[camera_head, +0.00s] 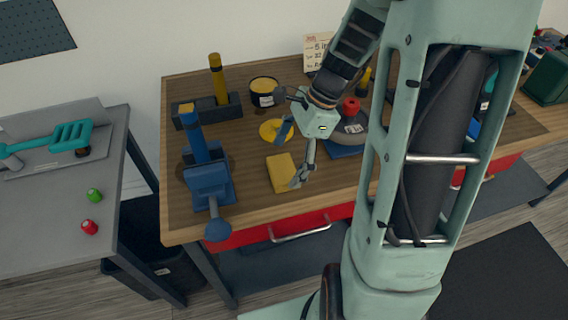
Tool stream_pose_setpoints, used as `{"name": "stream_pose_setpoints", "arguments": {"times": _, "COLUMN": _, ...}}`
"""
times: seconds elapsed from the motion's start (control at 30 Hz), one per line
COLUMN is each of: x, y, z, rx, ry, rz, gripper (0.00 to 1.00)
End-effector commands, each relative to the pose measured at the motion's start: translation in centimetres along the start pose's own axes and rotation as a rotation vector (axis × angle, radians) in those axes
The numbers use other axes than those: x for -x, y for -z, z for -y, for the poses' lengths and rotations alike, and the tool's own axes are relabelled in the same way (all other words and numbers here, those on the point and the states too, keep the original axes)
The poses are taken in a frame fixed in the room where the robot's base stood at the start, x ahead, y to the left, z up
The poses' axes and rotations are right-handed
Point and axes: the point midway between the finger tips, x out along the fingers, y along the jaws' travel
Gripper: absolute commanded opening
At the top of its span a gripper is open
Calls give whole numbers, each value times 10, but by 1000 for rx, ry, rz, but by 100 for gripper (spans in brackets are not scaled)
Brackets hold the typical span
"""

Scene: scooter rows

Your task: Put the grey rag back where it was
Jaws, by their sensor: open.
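I cannot make out a grey rag in this view. My gripper (290,160) is over the front middle of the wooden workbench (240,212), open, with nothing seen between its fingers. A yellow folded cloth or block (281,174) lies on the bench just below and left of the fingers. One fingertip overlaps its right edge in the picture; I cannot tell if they touch. A flat round yellow thing (270,131) lies behind, partly hidden by the gripper. My arm hides much of the bench's right half.
A blue vise (208,180) stands at the bench's left front. Behind are a dark block with a yellow-topped handle (217,85) and a dark tin (263,94). A grey object with a red knob (351,106) stands right of my gripper. A grey table (50,200) is at left.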

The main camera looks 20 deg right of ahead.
Motion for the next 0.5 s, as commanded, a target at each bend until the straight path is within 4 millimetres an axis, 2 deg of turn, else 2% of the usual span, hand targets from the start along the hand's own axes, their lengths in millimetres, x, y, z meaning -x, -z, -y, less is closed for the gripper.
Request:
{"name": "stream_pose_setpoints", "arguments": {"times": 0.03, "x": 14, "y": 0, "z": 1, "rx": 0, "ry": 6, "rz": -2, "gripper": 89}}
{"name": "stream_pose_setpoints", "arguments": {"times": 0.2, "x": 52, "y": 0, "z": 1, "rx": 1, "ry": 6, "rz": -2, "gripper": 89}}
{"name": "stream_pose_setpoints", "arguments": {"times": 0.4, "x": 86, "y": 0, "z": 1, "rx": 0, "ry": 4, "rz": -2, "gripper": 89}}
{"name": "stream_pose_setpoints", "arguments": {"times": 0.5, "x": 95, "y": 0, "z": 0, "rx": 0, "ry": 2, "rz": -1, "gripper": 89}}
